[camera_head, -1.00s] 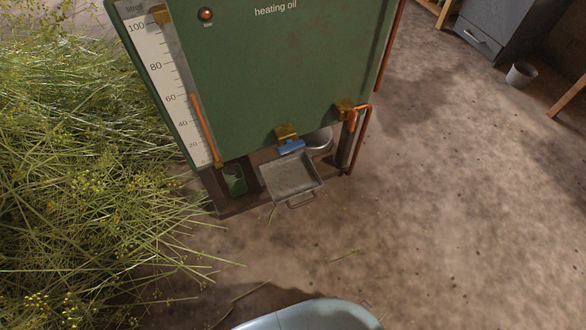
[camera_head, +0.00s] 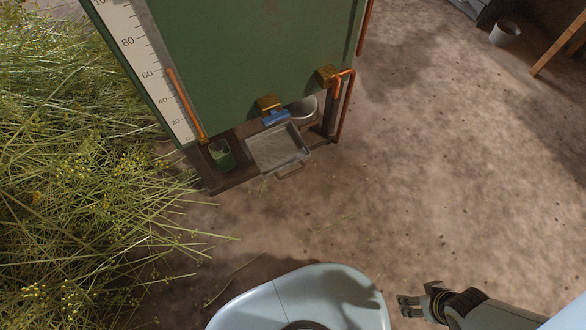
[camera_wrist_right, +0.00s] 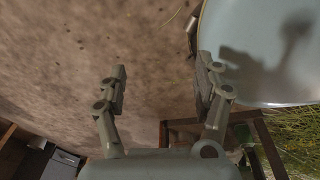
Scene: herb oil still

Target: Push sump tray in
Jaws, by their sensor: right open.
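The sump tray (camera_head: 279,148) is a shallow grey metal tray with a wire handle on its front edge. In the head view it sticks out at the foot of the green heating oil tank (camera_head: 250,60), below a brass valve with a blue lever (camera_head: 276,117). My right gripper (camera_head: 408,306) is at the lower right of the head view, far from the tray and empty. In the right wrist view its two fingers (camera_wrist_right: 160,90) stand wide apart with bare floor between them. My left gripper is not in view.
A copper pipe (camera_head: 344,105) runs down at the right. Cut herbs (camera_head: 80,180) cover the left. The floor in front is mostly clear.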

